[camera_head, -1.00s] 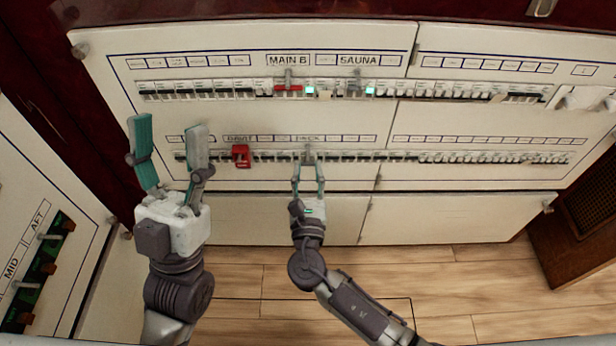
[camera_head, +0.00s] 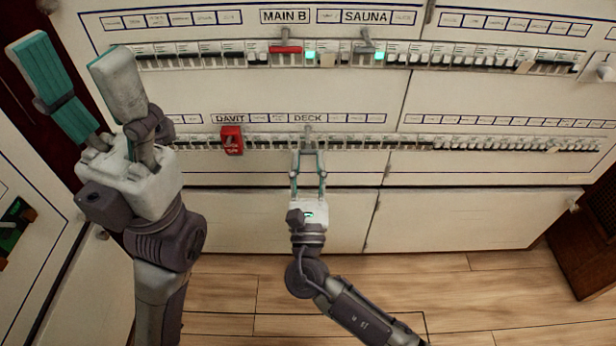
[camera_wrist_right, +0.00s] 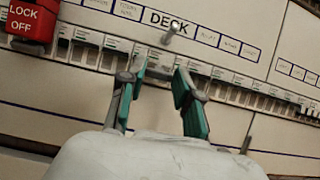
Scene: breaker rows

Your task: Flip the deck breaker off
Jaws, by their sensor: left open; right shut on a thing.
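The deck breaker (camera_head: 308,138) sits in the lower row under the DECK label (camera_head: 307,118). Its grey lever points up; it also shows in the right wrist view (camera_wrist_right: 170,34), just beyond my fingertips. My right gripper (camera_head: 308,154) is at this breaker from below. Its teal-padded fingers (camera_wrist_right: 162,72) are shut on the breaker, one at each side, though the contact is hard to see. My left gripper (camera_head: 72,65) is open and empty at the left, in front of the panel.
A red lock-off block (camera_head: 231,141) is on the lower row under DAVIT, left of the deck breaker. The upper row holds a red-marked MAIN B breaker (camera_head: 285,49) and the SAUNA breaker (camera_head: 366,47), with green lights beside them. Wooden floor (camera_head: 480,300) lies clear below.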

